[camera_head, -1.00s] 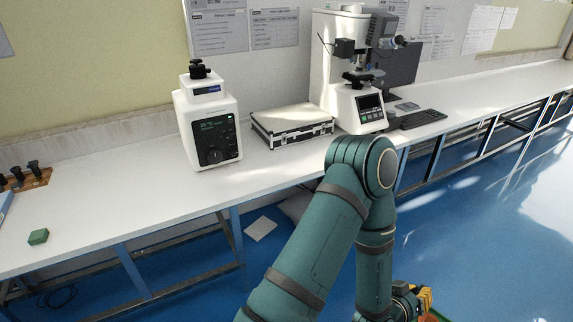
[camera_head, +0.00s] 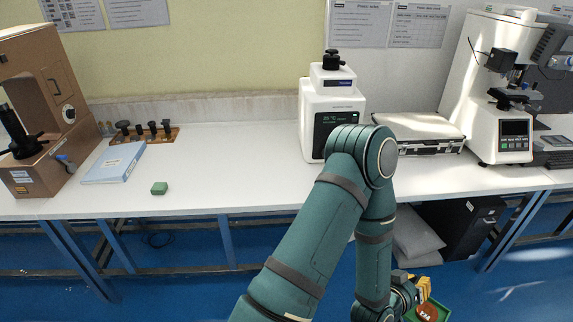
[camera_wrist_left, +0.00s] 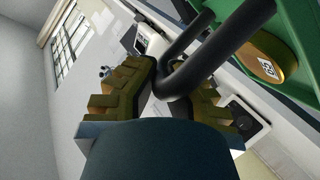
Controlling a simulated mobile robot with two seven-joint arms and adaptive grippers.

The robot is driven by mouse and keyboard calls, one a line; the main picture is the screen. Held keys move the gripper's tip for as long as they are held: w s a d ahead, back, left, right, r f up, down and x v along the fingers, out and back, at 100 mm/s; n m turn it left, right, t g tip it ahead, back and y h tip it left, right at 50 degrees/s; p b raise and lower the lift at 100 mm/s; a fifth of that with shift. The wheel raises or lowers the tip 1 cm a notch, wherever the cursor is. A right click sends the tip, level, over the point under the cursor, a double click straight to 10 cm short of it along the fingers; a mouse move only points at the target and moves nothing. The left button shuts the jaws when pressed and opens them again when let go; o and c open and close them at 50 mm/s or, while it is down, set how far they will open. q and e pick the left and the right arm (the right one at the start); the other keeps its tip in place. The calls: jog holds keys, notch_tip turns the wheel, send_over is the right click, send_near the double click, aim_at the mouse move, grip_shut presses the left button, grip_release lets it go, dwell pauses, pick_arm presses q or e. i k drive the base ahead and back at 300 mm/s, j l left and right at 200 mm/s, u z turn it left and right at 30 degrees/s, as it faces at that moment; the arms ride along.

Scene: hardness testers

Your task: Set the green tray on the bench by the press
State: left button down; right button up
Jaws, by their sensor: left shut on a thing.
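The green tray (camera_head: 443,316) shows only in part at the bottom edge of the head view, below bench height. It also shows at the top right of the left wrist view (camera_wrist_left: 288,20), with a dark bar handle (camera_wrist_left: 215,45). My left gripper (camera_head: 424,288) is shut on this handle; its ridged yellow fingers (camera_wrist_left: 160,82) show in the wrist view. A round labelled piece (camera_head: 427,312) sits in the tray. A brown machine with a black lever, which looks like the press (camera_head: 35,110), stands at the left end of the white bench (camera_head: 240,175). My right gripper is out of view.
A white tester (camera_head: 330,105), a silver case (camera_head: 428,140) and another tester (camera_head: 500,130) stand rightward. Bench between block and white tester is clear.

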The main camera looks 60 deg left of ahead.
aim_at(232, 180)
jog(key=j+u, duration=0.3)
jog(key=i+j+u, duration=0.1)
jog(key=u, duration=0.2)
jog(key=i+j+u, duration=0.15)
jog(key=j, duration=0.2)
jog(key=j+u, duration=0.15)
jog(key=j, duration=0.2)
jog(key=i+j, duration=0.2)
jog(key=j, duration=0.25)
jog(key=i+j, duration=0.25)
jog(key=j, duration=0.15)
jog(key=u, duration=0.05)
